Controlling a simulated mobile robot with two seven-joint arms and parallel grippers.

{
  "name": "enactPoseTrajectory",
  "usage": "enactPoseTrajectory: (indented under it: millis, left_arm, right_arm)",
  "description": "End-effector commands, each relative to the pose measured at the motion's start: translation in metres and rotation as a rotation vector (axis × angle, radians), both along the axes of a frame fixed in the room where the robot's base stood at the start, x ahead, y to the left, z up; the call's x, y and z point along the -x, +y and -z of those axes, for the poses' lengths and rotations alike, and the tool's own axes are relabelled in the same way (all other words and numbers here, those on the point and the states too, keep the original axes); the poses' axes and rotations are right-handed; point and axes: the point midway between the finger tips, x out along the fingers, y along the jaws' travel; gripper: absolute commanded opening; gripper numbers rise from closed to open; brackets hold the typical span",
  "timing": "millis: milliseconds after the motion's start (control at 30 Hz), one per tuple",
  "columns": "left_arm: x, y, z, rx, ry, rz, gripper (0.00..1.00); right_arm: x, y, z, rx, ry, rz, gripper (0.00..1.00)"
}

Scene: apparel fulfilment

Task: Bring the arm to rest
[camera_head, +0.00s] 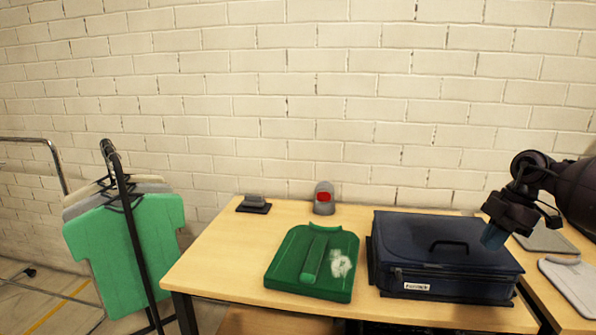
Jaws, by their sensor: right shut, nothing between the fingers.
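My right gripper (494,235) comes in from the right side of the head view. It points down and to the left over the right end of a dark blue case (425,234). It is shut with nothing between its fingers. I cannot tell whether its tips touch the case lid. My left gripper is not in view.
The case lies closed on a wooden table (215,262), beside a folded green garment (313,262). A grey device with a red front (324,198) and a small dark object (254,204) stand behind. Shirts (122,255) hang at left. Grey flat items (572,283) lie at right.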

Motion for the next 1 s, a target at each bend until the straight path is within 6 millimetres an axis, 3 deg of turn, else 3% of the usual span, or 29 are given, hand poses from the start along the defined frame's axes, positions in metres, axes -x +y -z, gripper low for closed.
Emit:
enactPoseTrajectory:
  millis: [167,267,400,567,667,800,1000]
  left_arm:
    - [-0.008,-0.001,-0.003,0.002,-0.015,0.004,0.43]
    - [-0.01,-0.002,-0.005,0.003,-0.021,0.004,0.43]
    - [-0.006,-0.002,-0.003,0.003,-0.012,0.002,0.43]
    - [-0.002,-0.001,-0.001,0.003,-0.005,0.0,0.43]
    - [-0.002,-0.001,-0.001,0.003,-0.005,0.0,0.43]
    - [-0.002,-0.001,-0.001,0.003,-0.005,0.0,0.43]
    - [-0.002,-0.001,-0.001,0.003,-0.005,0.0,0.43]
  right_arm:
    - [-0.025,0.026,-0.01,-0.117,-0.255,-0.181,0.0]
    - [-0.041,0.051,-0.03,-0.2,-0.457,-0.288,0.0]
    - [-0.062,0.107,-0.062,-0.341,-0.774,-0.421,0.0]
    - [-0.071,0.165,-0.074,-0.495,-1.084,-0.451,0.0]
    - [-0.071,0.194,-0.069,-0.573,-1.241,-0.393,0.0]
    - [-0.065,0.219,-0.047,-0.642,-1.395,-0.213,0.0]
    - [-0.047,0.226,0.008,-0.64,-1.436,0.108,0.0]
